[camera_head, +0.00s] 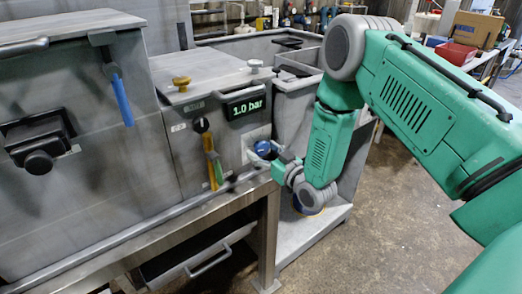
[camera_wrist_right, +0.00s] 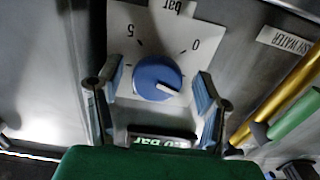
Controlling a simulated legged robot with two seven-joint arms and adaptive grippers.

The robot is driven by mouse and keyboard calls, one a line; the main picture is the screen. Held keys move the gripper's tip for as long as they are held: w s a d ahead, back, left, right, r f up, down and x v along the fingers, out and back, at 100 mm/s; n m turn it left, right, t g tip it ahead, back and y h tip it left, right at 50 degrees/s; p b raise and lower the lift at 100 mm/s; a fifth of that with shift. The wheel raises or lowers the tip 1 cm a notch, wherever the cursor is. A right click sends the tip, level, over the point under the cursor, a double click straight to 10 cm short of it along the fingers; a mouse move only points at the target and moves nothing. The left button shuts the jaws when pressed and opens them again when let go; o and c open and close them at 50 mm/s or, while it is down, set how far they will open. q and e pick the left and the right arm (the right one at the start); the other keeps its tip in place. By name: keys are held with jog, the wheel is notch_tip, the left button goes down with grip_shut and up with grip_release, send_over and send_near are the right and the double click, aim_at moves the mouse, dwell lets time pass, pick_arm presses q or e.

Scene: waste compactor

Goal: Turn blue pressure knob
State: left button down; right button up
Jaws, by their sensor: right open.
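In the right wrist view the round blue knob (camera_wrist_right: 157,77) is on a white scale plate (camera_wrist_right: 147,28) marked bar, 0 and 5, seen upside down. Its white pointer line aims to the right and slightly down. My right gripper (camera_wrist_right: 159,72) is open, with one finger on each side of the knob and visible gaps between. In the head view my right gripper (camera_head: 277,160) is at the knob. My left gripper is out of view.
Left of the knob are a black knob (camera_head: 202,125) and yellow and green handles (camera_head: 214,165). A metal rail (camera_head: 190,203) runs along the front below. A blue handle (camera_head: 122,100) hangs farther left. Grey bins (camera_head: 296,105) stand behind my right arm.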

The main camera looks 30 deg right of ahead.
jog(key=shift+w, duration=0.45)
jog(key=shift+d+f, duration=0.1)
jog(key=shift+d, duration=0.1)
jog(key=shift+c, duration=0.4)
jog(key=c, duration=1.1)
jog(key=shift+a, duration=0.1)
jog(key=shift+c, duration=0.2)
